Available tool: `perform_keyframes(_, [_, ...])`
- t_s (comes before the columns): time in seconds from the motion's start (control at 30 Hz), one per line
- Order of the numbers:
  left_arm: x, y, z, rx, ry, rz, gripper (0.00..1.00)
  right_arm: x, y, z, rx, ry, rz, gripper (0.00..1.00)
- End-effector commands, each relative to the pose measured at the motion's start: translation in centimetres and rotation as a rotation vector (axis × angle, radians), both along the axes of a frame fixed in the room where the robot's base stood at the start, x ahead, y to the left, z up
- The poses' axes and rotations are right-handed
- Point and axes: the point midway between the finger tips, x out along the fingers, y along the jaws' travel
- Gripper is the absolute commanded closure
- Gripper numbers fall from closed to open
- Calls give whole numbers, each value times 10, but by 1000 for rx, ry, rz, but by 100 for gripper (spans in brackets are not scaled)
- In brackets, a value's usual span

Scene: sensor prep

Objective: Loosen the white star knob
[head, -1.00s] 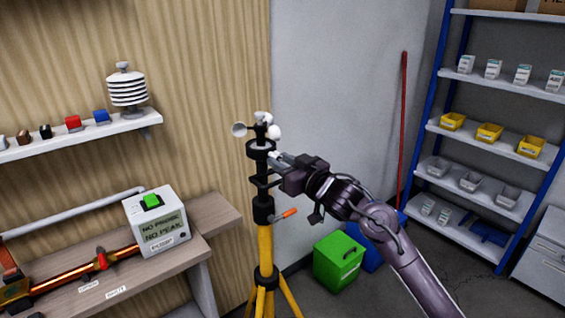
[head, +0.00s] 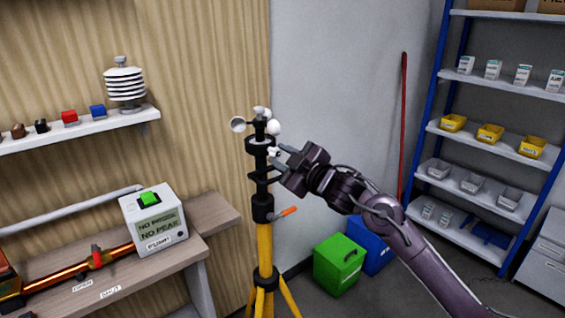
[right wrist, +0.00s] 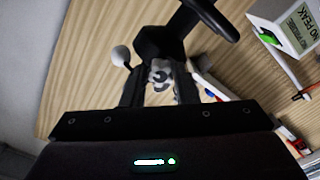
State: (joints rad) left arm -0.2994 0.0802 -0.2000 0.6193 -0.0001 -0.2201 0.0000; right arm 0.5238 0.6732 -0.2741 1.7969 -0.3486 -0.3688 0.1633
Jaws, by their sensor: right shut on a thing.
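The white star knob (head: 273,152) sticks out from the right side of the black mast top on a yellow tripod (head: 265,245). My right gripper (head: 277,159) reaches it from the right and is shut on it. In the right wrist view the pale, lobed knob (right wrist: 160,74) sits between the two dark fingers, with the black mast head (right wrist: 160,42) just beyond. The fingers hide parts of the knob's sides. My left gripper is in neither view.
White anemometer cups (head: 238,125) sit on the mast just above my gripper. An orange-tipped lever (head: 288,211) juts out below. A bench with a pump box (head: 155,222) stands left. A green bin (head: 338,265) and shelving (head: 490,130) stand right.

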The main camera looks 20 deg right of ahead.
Motion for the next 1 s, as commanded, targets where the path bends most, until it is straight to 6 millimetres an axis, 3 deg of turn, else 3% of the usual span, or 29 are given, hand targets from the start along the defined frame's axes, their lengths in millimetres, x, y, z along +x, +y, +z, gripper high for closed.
perform_keyframes(1.0, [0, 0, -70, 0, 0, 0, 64, 0, 0, -2, -908, -331, 0, 96])
